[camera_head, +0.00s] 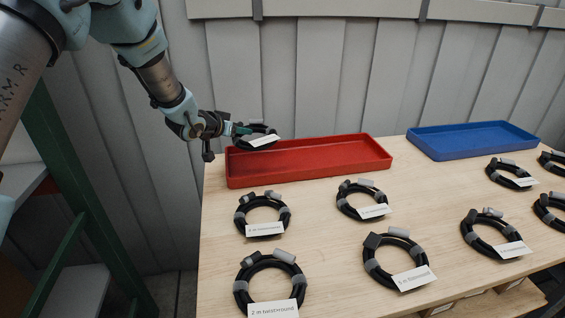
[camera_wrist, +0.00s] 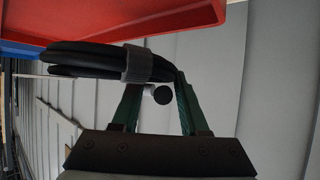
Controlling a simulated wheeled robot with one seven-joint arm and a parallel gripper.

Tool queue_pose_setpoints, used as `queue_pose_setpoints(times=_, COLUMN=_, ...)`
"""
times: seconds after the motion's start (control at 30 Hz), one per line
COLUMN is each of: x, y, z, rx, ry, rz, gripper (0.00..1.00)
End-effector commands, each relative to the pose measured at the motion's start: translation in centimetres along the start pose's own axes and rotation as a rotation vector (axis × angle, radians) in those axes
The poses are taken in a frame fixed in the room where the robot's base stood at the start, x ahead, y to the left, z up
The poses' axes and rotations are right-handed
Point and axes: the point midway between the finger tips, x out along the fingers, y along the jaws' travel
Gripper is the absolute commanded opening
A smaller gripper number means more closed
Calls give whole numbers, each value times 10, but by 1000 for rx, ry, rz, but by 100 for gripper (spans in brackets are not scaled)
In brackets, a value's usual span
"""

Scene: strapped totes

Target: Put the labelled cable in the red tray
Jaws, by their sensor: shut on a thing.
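My gripper (camera_head: 240,130) is shut on a coiled black cable (camera_head: 258,129) with a white label. It holds the cable above the left end of the red tray (camera_head: 310,158). The label's text is too small to read. In the wrist view, the cable (camera_wrist: 95,60) with a grey band lies across the tips of my gripper (camera_wrist: 158,88), and the red tray (camera_wrist: 190,16) shows beyond it at the top. In the head view, the tray's visible inside is empty.
Several other coiled cables with white labels lie on the wooden table (camera_head: 330,240), including one (camera_head: 262,214) in front of the red tray. A blue tray (camera_head: 470,141) stands at the back right. A grey panelled wall (camera_head: 330,70) rises behind the table.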

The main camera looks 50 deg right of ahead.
Motion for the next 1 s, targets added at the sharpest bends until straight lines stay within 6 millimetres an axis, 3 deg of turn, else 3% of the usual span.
queue_pose_setpoints(times=0.2, x=18, y=1, z=32, rx=0, ry=-1, rz=1, gripper=0)
queue_pose_setpoints(times=0.6, x=40, y=0, z=72, rx=0, ry=-1, rz=1, gripper=0)
queue_pose_setpoints(times=1.0, x=44, y=0, z=79, rx=0, ry=2, rz=0, gripper=0)
